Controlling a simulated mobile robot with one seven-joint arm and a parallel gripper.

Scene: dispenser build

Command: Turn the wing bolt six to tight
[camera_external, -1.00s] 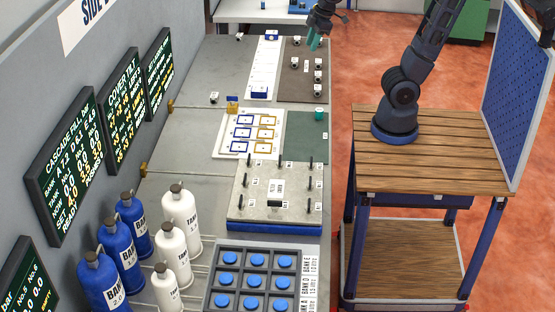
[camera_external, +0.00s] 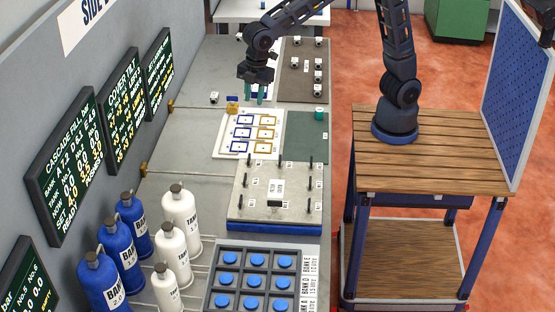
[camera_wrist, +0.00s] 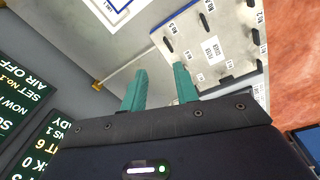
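A pale grey cover plate (camera_external: 250,205) with a blue front edge lies on the bench. Several upright black wing bolts stand along its left and right sides, and a white-labelled block (camera_external: 275,193) sits near its middle. My gripper (camera_external: 256,98), with teal fingers, is open and empty above the bench, farther back than the plate. Its fingers show apart in the wrist view (camera_wrist: 160,78).
A white board with blue and yellow squares (camera_external: 226,148) and a dark green mat (camera_external: 305,140) lie between my gripper and the plate. Blue bottles (camera_external: 97,278) and white bottles (camera_external: 181,215) stand at left. A rack of blue caps (camera_external: 213,292) is in front. Wall screens line the left.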

